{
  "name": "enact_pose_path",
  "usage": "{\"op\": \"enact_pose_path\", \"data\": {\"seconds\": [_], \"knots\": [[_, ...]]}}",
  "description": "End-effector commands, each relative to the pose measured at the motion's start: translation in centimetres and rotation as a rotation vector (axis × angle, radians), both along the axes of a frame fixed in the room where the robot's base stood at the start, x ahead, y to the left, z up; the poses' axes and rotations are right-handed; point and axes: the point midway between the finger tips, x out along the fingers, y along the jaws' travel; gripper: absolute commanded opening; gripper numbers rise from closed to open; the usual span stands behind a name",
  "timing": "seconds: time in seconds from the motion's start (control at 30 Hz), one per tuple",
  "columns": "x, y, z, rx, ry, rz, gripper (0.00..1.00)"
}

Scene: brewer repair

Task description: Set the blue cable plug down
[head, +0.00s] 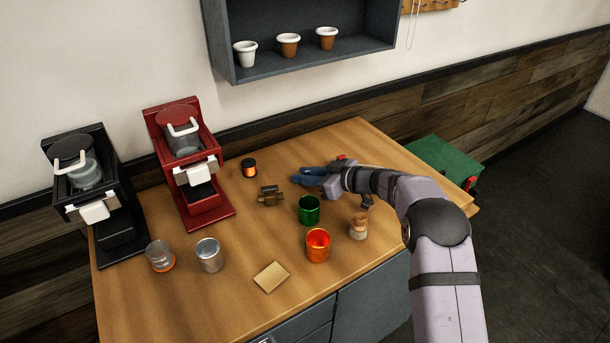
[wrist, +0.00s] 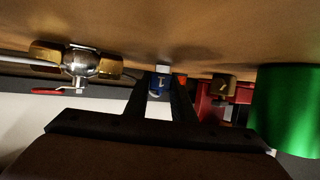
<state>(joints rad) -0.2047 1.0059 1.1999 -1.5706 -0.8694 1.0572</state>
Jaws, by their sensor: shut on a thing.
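The blue cable plug (wrist: 158,84) is between the two dark fingers of my gripper (wrist: 160,100) in the wrist view, which is upside down. My gripper is shut on it. In the head view, the plug (head: 309,172) shows as a blue patch at my gripper (head: 303,180), low over the back middle of the wooden table (head: 365,143). I cannot tell whether the plug touches the table. My wrist hides part of this area.
A green cup (head: 309,210) stands close in front of my gripper. An orange cup (head: 317,245) stands nearer the front.

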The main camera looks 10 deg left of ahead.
Motion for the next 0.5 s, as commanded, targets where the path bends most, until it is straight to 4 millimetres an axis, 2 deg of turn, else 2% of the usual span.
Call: {"op": "enact_pose_path", "data": {"seconds": [0.17, 0.2, 0.23, 0.5], "knots": [[0.00, 0.00, -0.34, 0.000, 0.001, 0.000, 0.00], [0.01, 0.01, -0.26, 0.000, 0.000, 0.000, 0.32], [0.01, 0.01, -0.26, 0.000, 0.000, 0.000, 0.39], [0.00, 0.00, -0.25, 0.000, 0.000, 0.000, 0.41]]}}
